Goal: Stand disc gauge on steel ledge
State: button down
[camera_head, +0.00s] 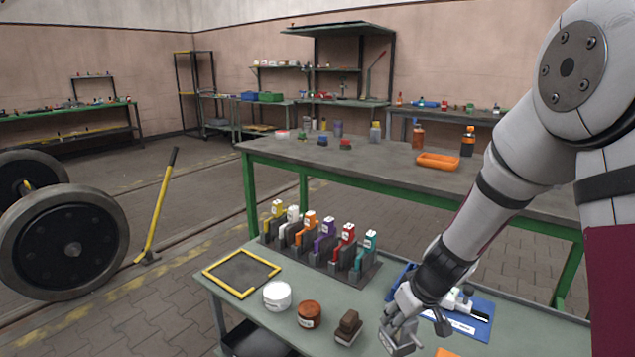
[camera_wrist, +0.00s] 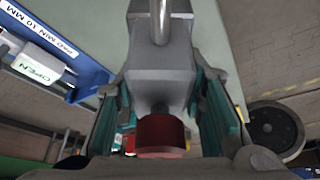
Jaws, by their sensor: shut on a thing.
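My gripper (camera_head: 394,326) is low over the front of the near green-grey bench. It is shut on a grey metal piece (camera_head: 404,346), which I take to be the disc gauge. In the wrist view the grey piece (camera_wrist: 160,62) sits between the two teal finger pads, with a rod at its top and a dark red round part (camera_wrist: 161,134) below it. I cannot tell whether the red part belongs to it. The piece's lower end is not clear, nor is any contact with the bench. I cannot pick out the steel ledge with certainty.
A blue tray (camera_head: 478,315) with a labelled tool lies right beside my gripper. A dark rack (camera_head: 318,262) of several coloured gauges stands behind. A yellow frame (camera_head: 241,274), white tub (camera_head: 277,296), brown tin (camera_head: 309,314) and brown block (camera_head: 348,328) are to the left.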

aim_at(409, 325)
jog(key=s+m, duration=0.1)
jog(key=m, duration=0.1)
jog(key=s+m+h, duration=0.1)
jog(key=s+m, duration=0.1)
jog(key=shift+s+d+r+h, duration=0.1)
jog(key=shift+d+r+h, duration=0.1)
jog(key=shift+r+h, duration=0.15)
jog(key=shift+p+v, duration=0.9)
jog(key=shift+p, duration=0.15)
jog(key=s+f+p+v, duration=0.1)
jog(key=s+p+v, duration=0.1)
jog(key=p+v, duration=1.4)
jog(key=shift+s+d+r+p, duration=0.25)
jog(key=shift+s+p, duration=0.15)
jog(key=shift+p, duration=0.4)
jog(key=shift+a, duration=0.15)
